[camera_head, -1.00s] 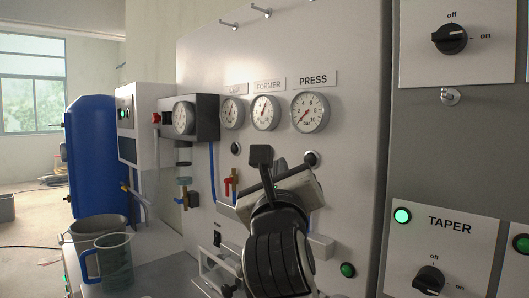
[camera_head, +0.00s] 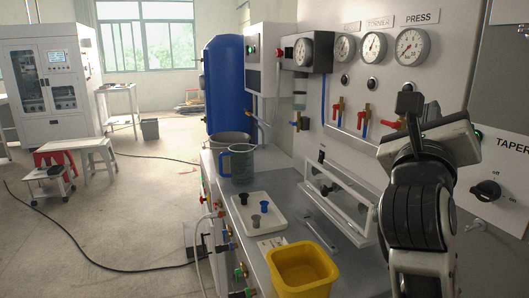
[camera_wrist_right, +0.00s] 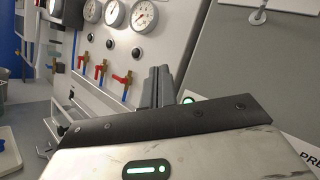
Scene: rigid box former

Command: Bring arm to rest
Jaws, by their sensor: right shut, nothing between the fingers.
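My right arm rises from the lower right in the head view, and its gripper (camera_head: 408,103) is held up in front of the machine panel. Its dark fingers are together with nothing between them. In the right wrist view the closed fingers (camera_wrist_right: 156,88) stand up before the panel, clear of the valves and gauges. My left gripper is in neither view.
The bench holds a yellow bin (camera_head: 300,275), a white tray (camera_head: 243,217) with small cups, and a measuring jug (camera_head: 238,165). Red and blue valves (camera_head: 362,120) and the press gauge (camera_head: 412,46) line the panel. Open floor (camera_head: 120,225) lies left.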

